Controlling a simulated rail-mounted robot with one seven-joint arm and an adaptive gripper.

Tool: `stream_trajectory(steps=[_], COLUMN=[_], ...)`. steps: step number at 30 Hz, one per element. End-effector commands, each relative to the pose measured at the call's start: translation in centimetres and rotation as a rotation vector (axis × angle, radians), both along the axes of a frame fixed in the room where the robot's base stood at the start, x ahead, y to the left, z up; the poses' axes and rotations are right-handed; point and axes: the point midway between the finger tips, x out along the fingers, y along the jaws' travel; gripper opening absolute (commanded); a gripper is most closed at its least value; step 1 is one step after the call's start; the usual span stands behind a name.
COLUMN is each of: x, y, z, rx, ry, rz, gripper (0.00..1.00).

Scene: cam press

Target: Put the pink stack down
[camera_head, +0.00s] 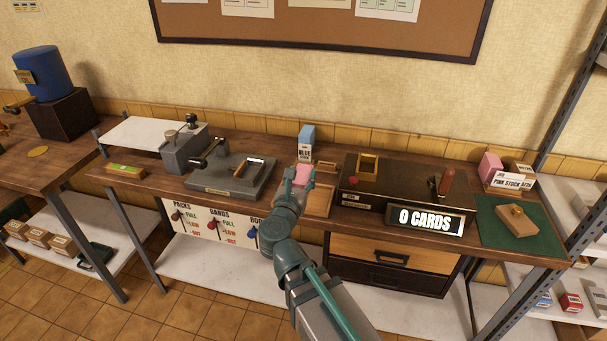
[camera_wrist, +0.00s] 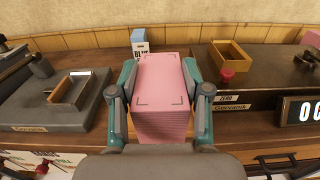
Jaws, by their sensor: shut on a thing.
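The pink stack (camera_wrist: 163,88) is a thick block of pink cards with dark corner marks on its top. My gripper (camera_wrist: 161,95) is shut on it, one finger along each side, in the wrist view. In the head view the pink stack (camera_head: 303,174) shows at the end of my arm, over or in front of a wooden tray (camera_head: 318,203) on the bench. I cannot tell whether the stack touches the tray. The underside of the stack is hidden.
A blue stack (camera_head: 307,135) with a label stands behind. A grey press (camera_head: 230,175) is at left and a dark counter box (camera_head: 400,190) reading "0 CARDS" at right. More pink stock (camera_head: 490,167) and a green mat (camera_head: 520,228) lie far right.

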Motion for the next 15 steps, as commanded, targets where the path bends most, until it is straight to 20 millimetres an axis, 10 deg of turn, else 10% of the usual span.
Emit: stream_trajectory(steps=[15], x=[8.3], y=[0.0], z=[-6.3], rx=[-0.002], ry=[0.002], rz=[0.001], gripper=[0.0])
